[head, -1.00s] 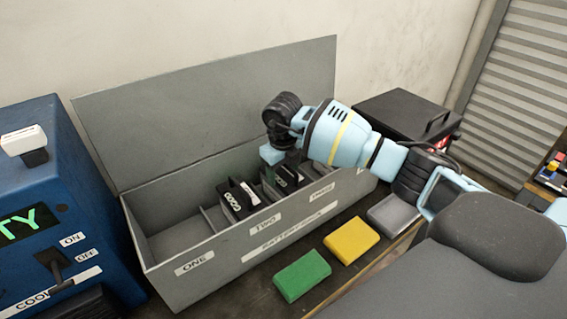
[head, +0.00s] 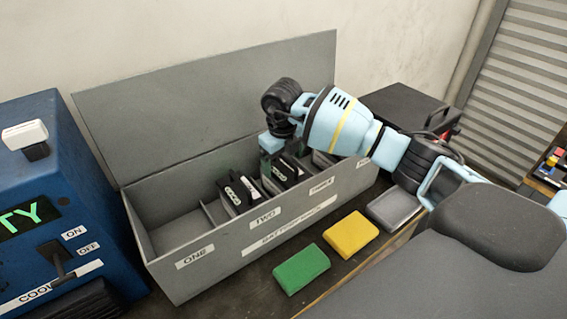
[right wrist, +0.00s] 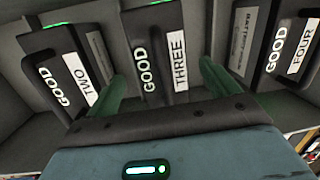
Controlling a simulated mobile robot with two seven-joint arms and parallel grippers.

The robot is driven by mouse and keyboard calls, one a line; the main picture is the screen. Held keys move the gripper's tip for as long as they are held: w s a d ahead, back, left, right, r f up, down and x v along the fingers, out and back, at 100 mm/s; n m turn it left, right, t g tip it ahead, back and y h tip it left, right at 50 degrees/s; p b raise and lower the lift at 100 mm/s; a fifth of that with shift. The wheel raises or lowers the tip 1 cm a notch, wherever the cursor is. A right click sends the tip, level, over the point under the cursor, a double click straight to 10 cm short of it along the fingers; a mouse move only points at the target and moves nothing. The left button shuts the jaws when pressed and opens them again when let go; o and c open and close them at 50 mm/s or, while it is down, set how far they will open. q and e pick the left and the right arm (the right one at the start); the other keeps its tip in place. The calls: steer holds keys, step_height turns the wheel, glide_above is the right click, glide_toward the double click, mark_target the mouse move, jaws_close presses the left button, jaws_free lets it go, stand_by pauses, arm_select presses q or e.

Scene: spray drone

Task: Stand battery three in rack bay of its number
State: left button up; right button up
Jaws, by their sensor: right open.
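Battery three (right wrist: 152,55), black with GOOD and THREE labels, stands in the grey rack (head: 205,275) between battery two (right wrist: 60,75) and battery four (right wrist: 282,45) in the right wrist view. In the head view, battery three (head: 288,172) is in the bay behind the THREE label (head: 321,186), partly under my right gripper (head: 279,162). The right gripper is open, its green fingers on either side of battery three in the right wrist view (right wrist: 160,88). Whether they touch it cannot be told. Battery two (head: 237,192) stands to the left. My left gripper is out of view.
Bay one (head: 175,232) is empty. Green (head: 301,269), yellow (head: 350,235) and grey (head: 394,209) blocks lie in front of the rack. A blue machine (head: 85,215) with a lever stands at left, a black case (head: 405,108) behind right. The rack's lid is raised.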

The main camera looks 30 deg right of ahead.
mark_target(283, 175)
step_height(283, 175, up, 10)
steer(key=s, duration=0.1)
steer(key=shift+a, duration=0.4)
steer(key=shift+s, duration=0.1)
stand_by(0.9)
